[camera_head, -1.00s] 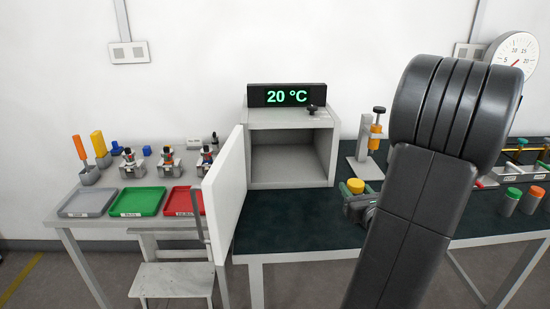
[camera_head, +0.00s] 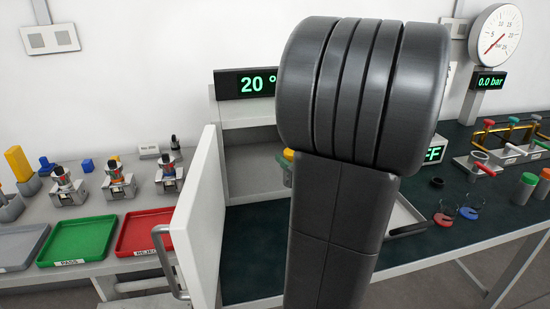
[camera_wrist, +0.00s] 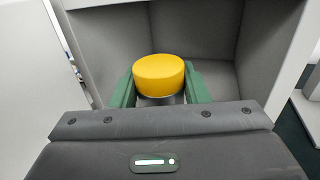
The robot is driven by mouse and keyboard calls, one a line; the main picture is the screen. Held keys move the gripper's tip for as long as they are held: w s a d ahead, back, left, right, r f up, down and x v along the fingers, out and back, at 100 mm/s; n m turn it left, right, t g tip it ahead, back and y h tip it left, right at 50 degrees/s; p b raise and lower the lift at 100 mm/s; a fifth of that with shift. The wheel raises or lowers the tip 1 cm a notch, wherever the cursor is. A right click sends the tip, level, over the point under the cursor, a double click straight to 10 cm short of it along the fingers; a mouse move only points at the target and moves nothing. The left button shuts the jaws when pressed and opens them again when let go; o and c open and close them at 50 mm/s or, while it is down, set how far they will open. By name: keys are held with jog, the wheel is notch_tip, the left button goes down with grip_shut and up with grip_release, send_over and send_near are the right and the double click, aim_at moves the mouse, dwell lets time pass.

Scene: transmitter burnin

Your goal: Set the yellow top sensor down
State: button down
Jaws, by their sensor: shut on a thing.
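The yellow top sensor (camera_wrist: 159,73) has a round yellow cap over a grey body and stands upright between the green fingers of my gripper (camera_wrist: 161,87) in the wrist view. My gripper is shut on it. The grey-walled chamber (camera_wrist: 205,38) opens around and behind the sensor; I cannot tell whether its underside touches the chamber floor. In the head view only a bit of the yellow cap (camera_head: 288,155) shows at the left edge of my arm, in front of the chamber (camera_head: 250,165). My arm hides the rest.
The chamber's white door (camera_head: 197,220) stands open at the left. A 20 °C display (camera_head: 245,83) sits on top. Green (camera_head: 80,240) and red (camera_head: 143,232) trays lie on the left table. A gauge (camera_head: 499,45) and several valves are at the right.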

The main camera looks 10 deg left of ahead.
jog(key=w+a, duration=0.3)
jog(key=w, duration=0.4)
jog(key=w+a, duration=0.3)
jog(key=w, duration=0.3)
jog(key=f, duration=0.2)
jog(key=f+b, duration=0.1)
jog(key=f, duration=0.3)
jog(key=shift+s+d+f+b, duration=0.15)
jog(key=shift+d+f+b, duration=0.15)
jog(key=shift+f, duration=0.1)
jog(key=shift+w+f, duration=0.1)
jog(key=shift+w, duration=0.1)
jog(key=shift+f, duration=0.2)
jog(key=c, duration=0.8)
grip_release()
jog(key=shift+s, duration=0.1)
